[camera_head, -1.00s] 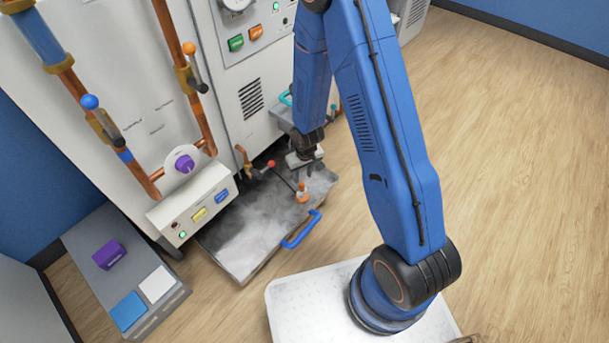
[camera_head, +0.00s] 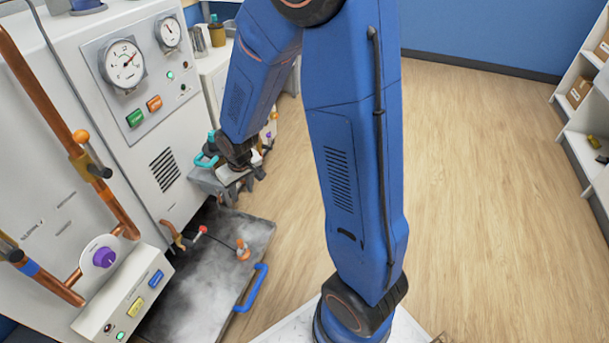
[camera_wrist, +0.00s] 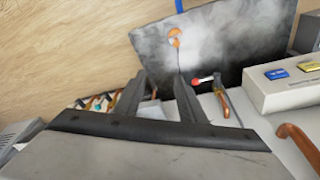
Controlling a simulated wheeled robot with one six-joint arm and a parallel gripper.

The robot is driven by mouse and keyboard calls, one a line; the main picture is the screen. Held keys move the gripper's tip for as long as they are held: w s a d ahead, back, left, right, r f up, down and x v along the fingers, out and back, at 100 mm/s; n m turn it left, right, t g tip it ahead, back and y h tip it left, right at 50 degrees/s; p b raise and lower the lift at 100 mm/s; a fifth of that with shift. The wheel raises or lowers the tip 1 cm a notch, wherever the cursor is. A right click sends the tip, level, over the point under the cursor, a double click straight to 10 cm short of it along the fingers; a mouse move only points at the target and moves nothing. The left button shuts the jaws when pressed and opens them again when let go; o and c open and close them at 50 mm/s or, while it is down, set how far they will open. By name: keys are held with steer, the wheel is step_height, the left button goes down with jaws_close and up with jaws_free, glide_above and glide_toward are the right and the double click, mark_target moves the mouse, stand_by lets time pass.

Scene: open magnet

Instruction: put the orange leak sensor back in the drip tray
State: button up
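The orange leak sensor (camera_head: 242,250) stands on the grey, smudged drip tray (camera_head: 185,320), close to its right edge. A thin dark lead runs from it towards a red-tipped part at the machine. The wrist view also shows the sensor (camera_wrist: 174,38) on the tray (camera_wrist: 240,50), beyond my fingertips. The tray sticks out from the machine's base and has a blue handle (camera_head: 252,288). My gripper (camera_head: 255,172) is above and behind the sensor, apart from it, near a small grey ledge. In the wrist view my gripper (camera_wrist: 160,80) has its fingers apart with nothing between them.
The white machine (camera_head: 120,170) with gauges and copper pipes stands on the left. A teal handle (camera_head: 206,161) and the grey ledge (camera_head: 213,181) are close to my gripper. A control box (camera_head: 125,302) is beside the tray. Wooden floor to the right is clear up to shelves (camera_head: 590,140).

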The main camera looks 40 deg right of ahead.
steer(key=s+d+r+m+t, duration=0.1)
steer(key=s+d+r, duration=0.1)
steer(key=s+r, duration=0.5)
steer(key=s+d+r, duration=0.2)
steer(key=s+r, duration=0.2)
steer(key=r, duration=0.6)
steer(key=s+d+r, duration=0.1)
steer(key=s+r, duration=0.2)
steer(key=s, duration=0.4)
steer(key=s+d+r+t, duration=0.1)
steer(key=s+r, duration=0.3)
steer(key=s, duration=0.4)
steer(key=shift+s+r+m, duration=0.3)
steer(key=shift+d, duration=0.1)
